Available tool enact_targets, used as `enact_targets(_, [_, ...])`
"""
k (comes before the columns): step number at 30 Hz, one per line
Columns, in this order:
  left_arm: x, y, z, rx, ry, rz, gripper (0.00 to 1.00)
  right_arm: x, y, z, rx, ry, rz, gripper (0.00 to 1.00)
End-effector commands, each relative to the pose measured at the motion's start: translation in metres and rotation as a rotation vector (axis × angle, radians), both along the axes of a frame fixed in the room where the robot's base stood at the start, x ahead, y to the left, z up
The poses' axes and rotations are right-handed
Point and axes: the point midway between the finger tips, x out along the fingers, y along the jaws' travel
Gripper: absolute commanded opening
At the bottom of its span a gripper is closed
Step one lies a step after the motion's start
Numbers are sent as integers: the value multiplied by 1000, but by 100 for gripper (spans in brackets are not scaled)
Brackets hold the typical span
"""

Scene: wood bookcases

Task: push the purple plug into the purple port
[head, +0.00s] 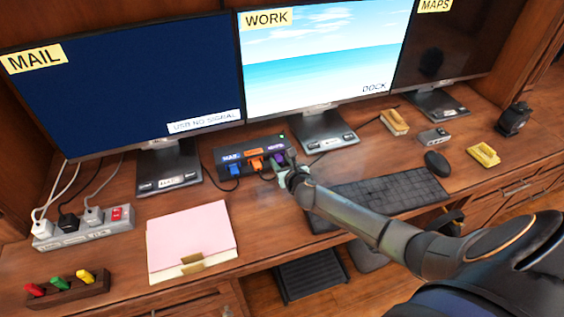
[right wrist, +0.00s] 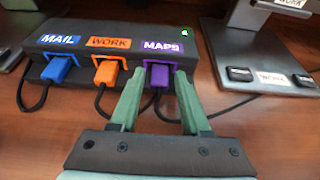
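The purple plug (right wrist: 158,76) sits at the purple port under the purple MAPS label (right wrist: 162,48), at the right end of a dark dock (right wrist: 105,38). It looks seated, with its cable hanging below. A small whitish-green light shows beside that label. My right gripper (right wrist: 160,74) has its two green fingers on either side of the purple plug, with thin gaps seeming to show between. In the head view my right gripper (head: 283,170) reaches the dock's (head: 252,153) right end and hides most of the plug. My left gripper is not in view.
A blue plug (right wrist: 58,68) and an orange plug (right wrist: 107,72) sit in the dock's other ports. A monitor stand (head: 323,132) stands close to the right, a keyboard (head: 385,194) in front right. A pink folder (head: 190,235) lies at front left.

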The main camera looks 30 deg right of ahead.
Motion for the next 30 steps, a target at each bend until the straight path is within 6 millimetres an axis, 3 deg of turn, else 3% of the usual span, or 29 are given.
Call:
enact_targets(4, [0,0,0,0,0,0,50,0,0,0,0,0,0,64])
enact_targets(16, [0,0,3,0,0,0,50,-8,2,4,0,1,1,64])
enact_targets(30, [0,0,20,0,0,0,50,-81,19,35,-1,2,3,64])
